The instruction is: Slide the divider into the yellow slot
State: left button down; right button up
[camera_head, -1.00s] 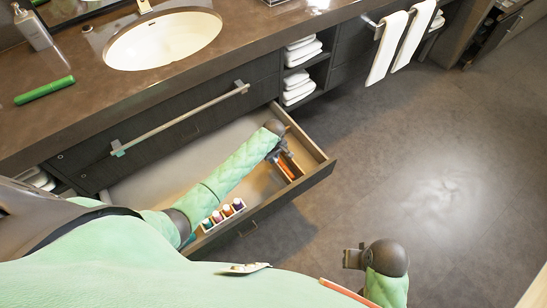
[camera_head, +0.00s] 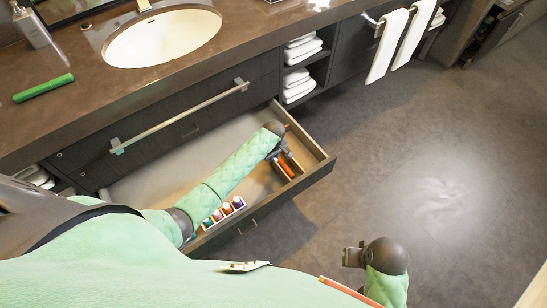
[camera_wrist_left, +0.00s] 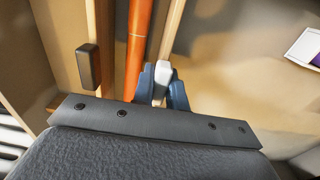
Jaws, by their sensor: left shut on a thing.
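My left gripper (camera_head: 277,154) reaches down into the right end of the open drawer (camera_head: 318,175). In the left wrist view its blue fingertips (camera_wrist_left: 163,88) are shut on a small pale grey piece at the near end of a thin light-wood strip, which appears to be the divider (camera_wrist_left: 173,28). An orange rod-like object (camera_wrist_left: 137,50) lies just left of the strip, beside a wooden wall. I cannot make out the yellow slot in either view. My right gripper (camera_head: 353,257) hangs over the floor, away from the drawer; its jaw opening is unclear.
A small tray of colored bottles (camera_head: 224,213) stands near the drawer's front wall, beside my left arm. A dark block (camera_wrist_left: 88,66) sits on the wooden wall left of the orange object. The counter (camera_head: 100,95) with its sink overhangs the drawer's back. The floor at right is clear.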

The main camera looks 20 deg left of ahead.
pick_arm(q)
jog(key=shift+f, duration=0.2)
jog(key=c, duration=1.3)
grip_release()
pick_arm(e)
jog(key=shift+f, duration=0.15)
pick_arm(q)
notch_tip(320, 180, up, 8)
jog(key=shift+f+b, duration=0.1)
jog(key=shift+b, duration=0.35)
pick_arm(e)
jog(key=f, duration=0.3)
jog(key=shift+w+f, duration=0.1)
jog(key=shift+w, duration=0.2)
